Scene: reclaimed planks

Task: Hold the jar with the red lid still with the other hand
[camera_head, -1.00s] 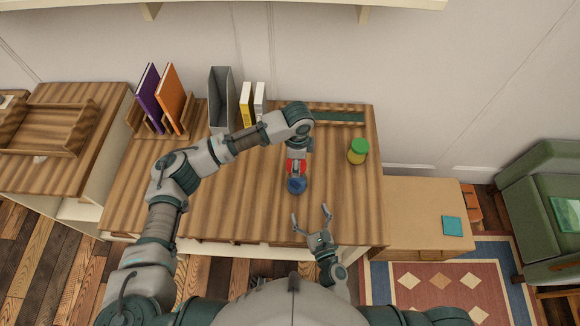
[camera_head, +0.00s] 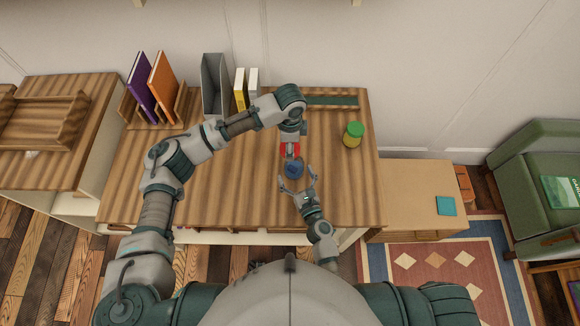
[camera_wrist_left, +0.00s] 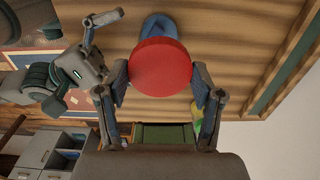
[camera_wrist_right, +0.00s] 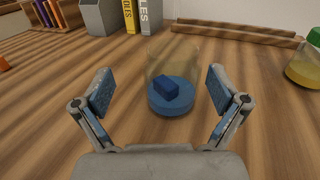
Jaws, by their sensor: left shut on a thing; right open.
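The jar (camera_head: 294,168) is clear, with blue at its base and a small blue block inside; it stands upright on the desk. In the right wrist view the jar (camera_wrist_right: 172,85) shows no lid on its top. My left gripper (camera_head: 291,143) is shut on the red lid (camera_wrist_left: 160,67), above the jar. My right gripper (camera_head: 298,183) is open and empty, just on the near side of the jar, its fingers spread to either side of it in the right wrist view. I cannot tell whether they touch it.
A jar with a green lid (camera_head: 353,135) stands to the right on the wooden desk (camera_head: 230,190). Books, a grey file holder (camera_head: 215,88) and a wooden rack are at the back left. A lower cabinet (camera_head: 415,190) adjoins on the right. The desk around the jar is clear.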

